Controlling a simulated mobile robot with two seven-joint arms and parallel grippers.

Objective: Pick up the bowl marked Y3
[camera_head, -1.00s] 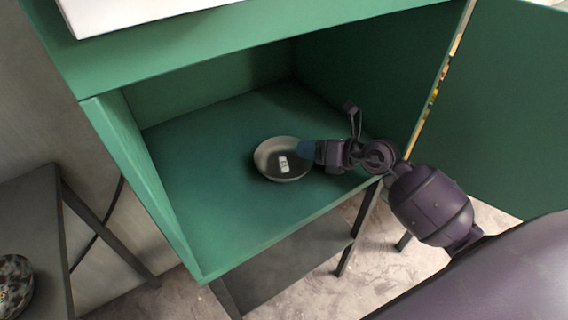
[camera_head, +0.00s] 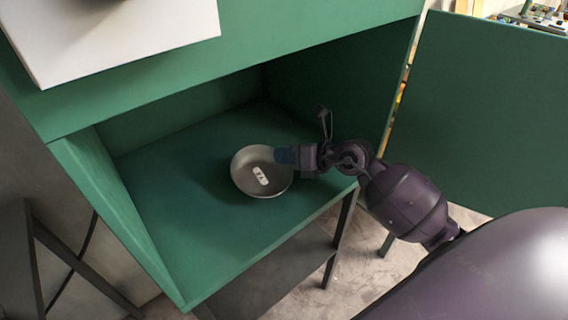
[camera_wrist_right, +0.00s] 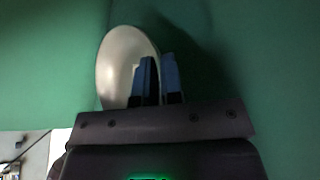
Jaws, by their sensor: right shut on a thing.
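The grey bowl (camera_head: 248,166) is inside the green cabinet, over its shelf floor. A small white label (camera_head: 260,175) shows on its inside; its dark marking is too small to read. My right gripper (camera_head: 284,156) reaches in from the right and is shut on the bowl's right rim. In the right wrist view the bowl (camera_wrist_right: 122,65) lies at the left of my blue fingertips (camera_wrist_right: 159,76), with the rim wall between them. I cannot tell for sure whether the bowl touches the shelf. My left gripper is not in view.
The cabinet's shelf floor (camera_head: 195,215) is otherwise clear. The left side wall (camera_head: 110,205) and the open green door (camera_head: 480,110) bound the space. A white object (camera_head: 130,40) sits on the cabinet's top. A dark table (camera_head: 18,255) stands at the lower left.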

